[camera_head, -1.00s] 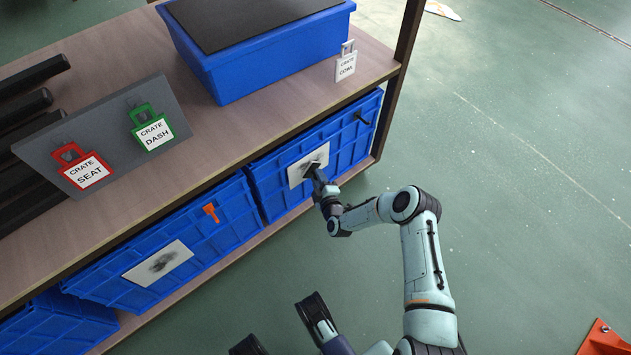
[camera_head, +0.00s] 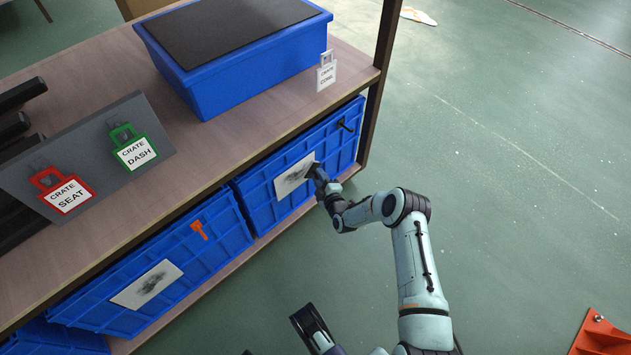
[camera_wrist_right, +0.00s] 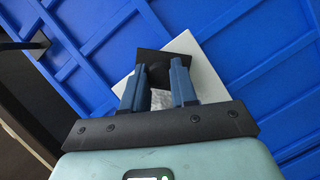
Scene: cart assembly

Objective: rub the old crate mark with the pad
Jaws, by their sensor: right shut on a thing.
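The old crate mark (camera_head: 294,178) is a grey smudge on a white plate on the front of the right blue crate (camera_head: 262,207), on the lower shelf. My right gripper (camera_head: 317,175) is at the right end of this plate. In the wrist view, my right gripper (camera_wrist_right: 160,85) is shut on the dark square pad (camera_wrist_right: 150,58), which overlaps the white plate (camera_wrist_right: 205,75). Part of the mark shows between the fingers. I cannot tell whether the pad touches the plate.
Another blue crate (camera_head: 180,258) to the left has a smudged plate (camera_head: 147,285) and an orange clip (camera_head: 199,229). A black peg (camera_head: 345,125) sticks out of the right crate. A blue bin (camera_head: 225,85) and tag board (camera_head: 92,160) stand on the shelf top.

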